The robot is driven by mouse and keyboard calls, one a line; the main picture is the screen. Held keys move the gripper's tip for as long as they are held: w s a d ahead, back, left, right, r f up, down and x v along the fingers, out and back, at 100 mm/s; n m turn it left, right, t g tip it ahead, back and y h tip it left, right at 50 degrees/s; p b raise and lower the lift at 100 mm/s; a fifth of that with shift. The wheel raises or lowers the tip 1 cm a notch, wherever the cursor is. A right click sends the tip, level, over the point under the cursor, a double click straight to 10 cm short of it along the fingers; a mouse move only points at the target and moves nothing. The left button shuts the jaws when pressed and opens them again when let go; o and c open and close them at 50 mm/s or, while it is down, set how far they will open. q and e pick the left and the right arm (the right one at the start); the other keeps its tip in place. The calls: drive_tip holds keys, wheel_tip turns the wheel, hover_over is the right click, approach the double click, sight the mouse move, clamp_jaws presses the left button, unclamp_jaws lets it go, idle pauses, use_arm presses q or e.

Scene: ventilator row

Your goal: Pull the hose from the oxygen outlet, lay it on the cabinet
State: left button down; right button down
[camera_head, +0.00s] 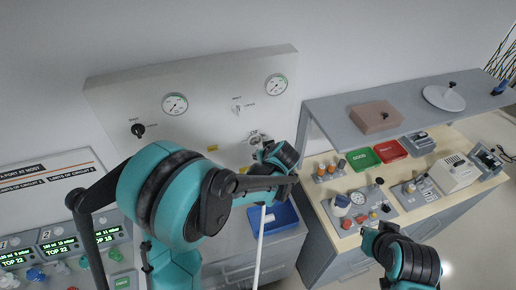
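The grey wall panel (205,95) carries a round outlet (254,138) at its lower right, partly covered by the end of my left arm. My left gripper (262,155) is close in front of this outlet. Its fingers are mostly hidden, so I cannot tell whether they are open or hold anything. A white hose (260,248) hangs from below my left wrist toward the bottom edge; its upper end is hidden behind the arm. The grey cabinet (235,258) stands below the panel, with a blue tray (288,216) on top.
Two gauges (175,104) and a black knob (138,130) are on the panel. At right, a wooden-topped bench (345,242) holds small devices, with a raised grey shelf (335,110) behind. Lit ventilator displays (58,246) stand at lower left.

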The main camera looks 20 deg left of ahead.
use_arm(q)
drive_tip(key=shift+s+d, duration=0.3)
drive_tip(key=shift+s, duration=0.2)
idle(0.6)
drive_tip(key=shift+s+d, duration=0.7)
drive_tip(key=shift+s, duration=0.3)
drive_tip(key=shift+s+d, duration=0.65)
drive_tip(key=shift+s, duration=0.35)
